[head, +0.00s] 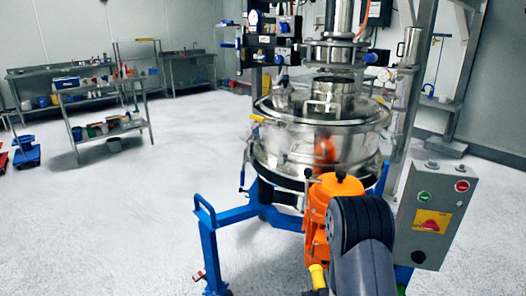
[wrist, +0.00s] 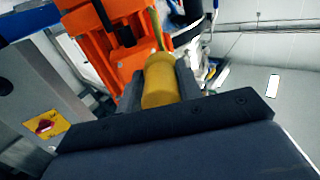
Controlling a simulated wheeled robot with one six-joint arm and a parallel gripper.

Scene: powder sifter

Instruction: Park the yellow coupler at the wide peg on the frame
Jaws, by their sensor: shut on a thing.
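The yellow coupler (wrist: 160,82) sits between the two dark fingers of my gripper (wrist: 161,72) in the wrist view, and the gripper is shut on it. In the head view, a yellow piece that looks like the coupler (head: 318,276) shows low beside my dark arm. My arm hides most of the gripper there. An orange assembly with black parts (head: 316,215) stands just beyond; it also shows close past the coupler in the wrist view (wrist: 90,42). The blue frame (head: 235,215) carries the steel sifter (head: 285,143). I cannot make out the wide peg.
A grey control box (head: 436,205) with green and red buttons stands close on the right; it also shows at the left in the wrist view (wrist: 28,90). Benches (head: 105,135) with containers stand at the far left. The pale floor between them and the frame is clear.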

